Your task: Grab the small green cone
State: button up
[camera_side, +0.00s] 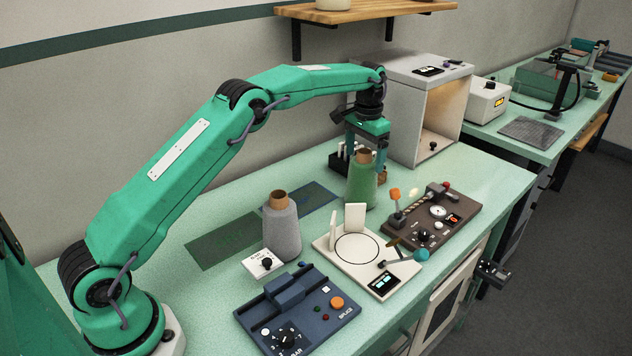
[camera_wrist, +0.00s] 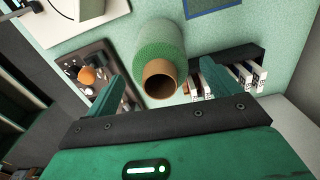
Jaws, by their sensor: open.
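The small green cone (camera_side: 361,184) is a spool of green yarn with a brown tube top, standing upright on the pale green bench. It also shows in the wrist view (camera_wrist: 160,42), with its brown tube end nearest the camera. My gripper (camera_side: 367,145) is above and around the top of the cone, fingers pointing down. In the wrist view my gripper (camera_wrist: 158,82) is open, one finger on each side of the tube end, with gaps between. A grey cone (camera_side: 281,228) stands apart to the left, nearer the side camera.
A dark rack with white-labelled pieces (camera_wrist: 232,72) is close beside one finger. A brown control box (camera_side: 432,222), a cream plate with a circle (camera_side: 325,241) and a blue splicer (camera_side: 297,312) are nearer the front. An open-fronted grey box (camera_side: 394,112) stands behind.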

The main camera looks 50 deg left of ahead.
jog(key=shift+f, duration=1.15)
jog(key=c, duration=1.4)
jog(key=shift+o, duration=0.2)
jog(key=shift+r, duration=0.2)
jog(key=shift+r, duration=4.9)
